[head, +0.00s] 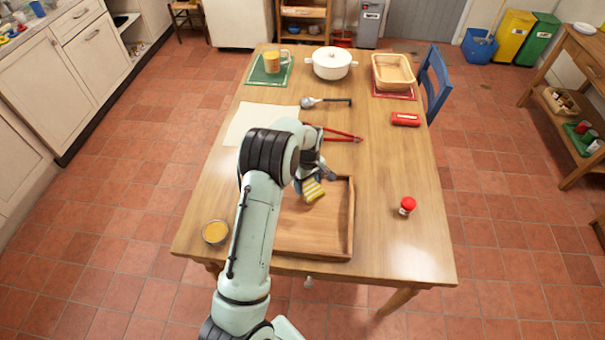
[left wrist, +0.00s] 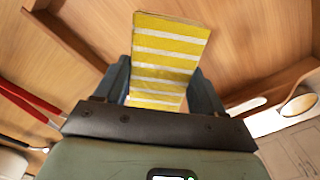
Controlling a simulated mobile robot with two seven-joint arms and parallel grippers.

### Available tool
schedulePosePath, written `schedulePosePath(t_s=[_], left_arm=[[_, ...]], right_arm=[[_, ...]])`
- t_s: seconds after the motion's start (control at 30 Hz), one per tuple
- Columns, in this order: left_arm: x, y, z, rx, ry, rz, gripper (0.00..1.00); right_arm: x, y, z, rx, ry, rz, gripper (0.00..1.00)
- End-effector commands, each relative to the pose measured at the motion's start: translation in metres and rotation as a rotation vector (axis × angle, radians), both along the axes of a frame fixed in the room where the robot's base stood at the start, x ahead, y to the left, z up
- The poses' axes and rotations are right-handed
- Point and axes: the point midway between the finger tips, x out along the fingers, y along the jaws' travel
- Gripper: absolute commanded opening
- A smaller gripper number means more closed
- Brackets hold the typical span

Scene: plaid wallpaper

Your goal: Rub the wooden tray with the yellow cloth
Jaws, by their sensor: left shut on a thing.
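The wooden tray (head: 315,240) lies on the front middle of the table, partly hidden behind my left arm. The tray's wall also shows in the left wrist view (left wrist: 68,38). The yellow cloth (head: 313,191) has white stripes and is over the tray's back part. In the left wrist view the yellow cloth (left wrist: 168,62) stands out between the fingers. My left gripper (head: 305,180) is shut on it; the fingers also show in the left wrist view (left wrist: 160,85). Whether the cloth touches the tray floor I cannot tell. My right gripper is not in view.
Red-handled tongs or pliers (head: 345,136) lie just behind the tray. A red-lidded jar (head: 407,205) stands to its right, a small bowl (head: 216,232) to its left. A white pot (head: 331,63), a ladle (head: 325,102) and a basket (head: 393,72) are farther back.

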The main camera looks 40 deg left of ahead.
Motion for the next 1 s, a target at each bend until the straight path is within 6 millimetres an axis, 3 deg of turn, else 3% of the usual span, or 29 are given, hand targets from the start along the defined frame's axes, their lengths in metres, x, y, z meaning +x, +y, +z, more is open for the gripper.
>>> schedulePosePath(t_s=[0.33, 0.77, 0.87, 1.0], left_arm=[[0.005, 0.009, 0.033, 0.001, -0.003, -0.003, 0.41], [0.004, 0.009, 0.035, -0.001, 0.001, -0.009, 0.41], [0.007, -0.003, 0.036, -0.004, 0.001, -0.061, 0.41], [0.016, -0.045, 0.037, -0.011, 0.004, -0.263, 0.41]], right_arm=[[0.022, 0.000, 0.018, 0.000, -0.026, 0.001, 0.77], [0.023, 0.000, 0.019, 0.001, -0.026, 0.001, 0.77], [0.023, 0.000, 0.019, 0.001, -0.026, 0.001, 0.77], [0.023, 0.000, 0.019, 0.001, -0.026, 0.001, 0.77]])
